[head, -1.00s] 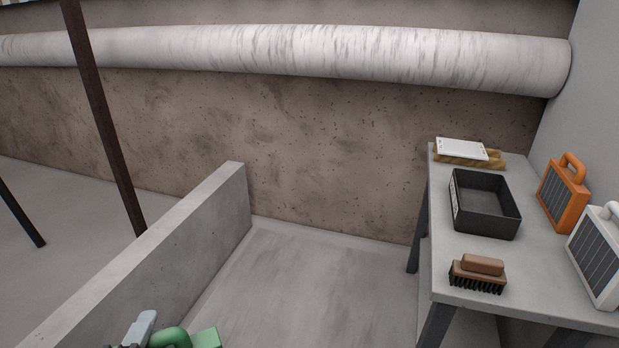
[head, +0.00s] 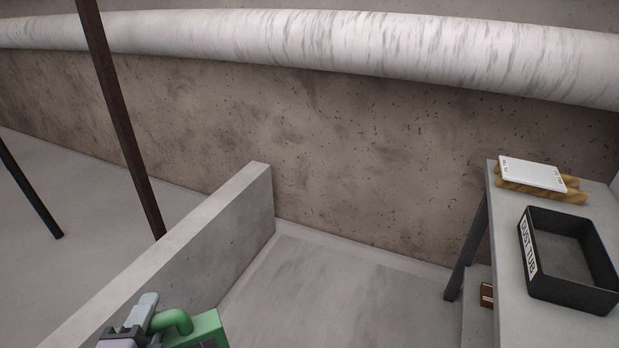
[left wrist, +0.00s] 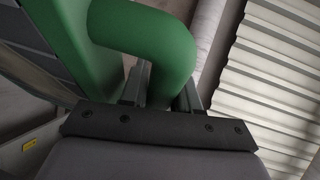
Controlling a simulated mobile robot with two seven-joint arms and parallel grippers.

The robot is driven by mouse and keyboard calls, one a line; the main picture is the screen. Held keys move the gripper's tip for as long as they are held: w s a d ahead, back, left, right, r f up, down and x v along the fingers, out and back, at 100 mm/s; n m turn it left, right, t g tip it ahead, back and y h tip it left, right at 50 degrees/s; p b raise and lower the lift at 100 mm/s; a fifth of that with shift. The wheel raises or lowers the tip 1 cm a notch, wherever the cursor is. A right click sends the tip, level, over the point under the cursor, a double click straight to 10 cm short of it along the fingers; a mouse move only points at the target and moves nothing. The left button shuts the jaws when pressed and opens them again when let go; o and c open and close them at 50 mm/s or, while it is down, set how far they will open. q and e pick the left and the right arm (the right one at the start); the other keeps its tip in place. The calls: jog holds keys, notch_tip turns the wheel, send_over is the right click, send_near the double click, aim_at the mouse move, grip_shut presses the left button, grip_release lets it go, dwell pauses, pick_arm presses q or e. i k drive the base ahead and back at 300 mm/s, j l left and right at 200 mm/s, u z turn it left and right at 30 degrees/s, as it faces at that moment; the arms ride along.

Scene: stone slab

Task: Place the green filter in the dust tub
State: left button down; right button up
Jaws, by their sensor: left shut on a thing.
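The green filter (head: 205,330) has a thick looped green handle and shows at the bottom edge of the head view, left of the middle. My left gripper (head: 150,325) is shut on its handle; the lower part of the filter is cut off by the frame. In the left wrist view the green handle (left wrist: 150,45) passes between the fingers of my left gripper (left wrist: 160,88). The dust tub (head: 565,262) is a black open box with a "DUST TUB" label, on the table at the right. It looks empty and stands well apart from the filter. My right gripper is not in view.
The grey table (head: 508,290) also holds a white panel (head: 532,174) on yellowish wooden strips (head: 540,192). A low concrete wall (head: 190,255) runs beside the filter. Dark posts (head: 118,120) stand at the left. Floor between wall and table is clear.

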aim_at(557, 265)
jog(key=i+j, duration=0.15)
jog(key=i, duration=0.6)
jog(key=i+j+z, duration=0.1)
jog(key=z, duration=0.25)
jog(key=i+j+z, duration=0.15)
jog(key=i+z, duration=0.2)
jog(key=i+j+z, duration=0.1)
jog(key=z, duration=0.35)
jog(key=j+z, duration=0.15)
jog(key=z, duration=0.3)
jog(key=i+j+z, duration=0.1)
jog(key=z, duration=0.35)
jog(key=j+z, duration=0.25)
jog(key=z, duration=0.2)
jog(key=j+z, duration=0.2)
jog(key=z, duration=0.25)
jog(key=k+j+z, duration=0.1)
jog(key=z, duration=0.2)
jog(key=k+j+z, duration=0.1)
jog(key=j+z, duration=0.2)
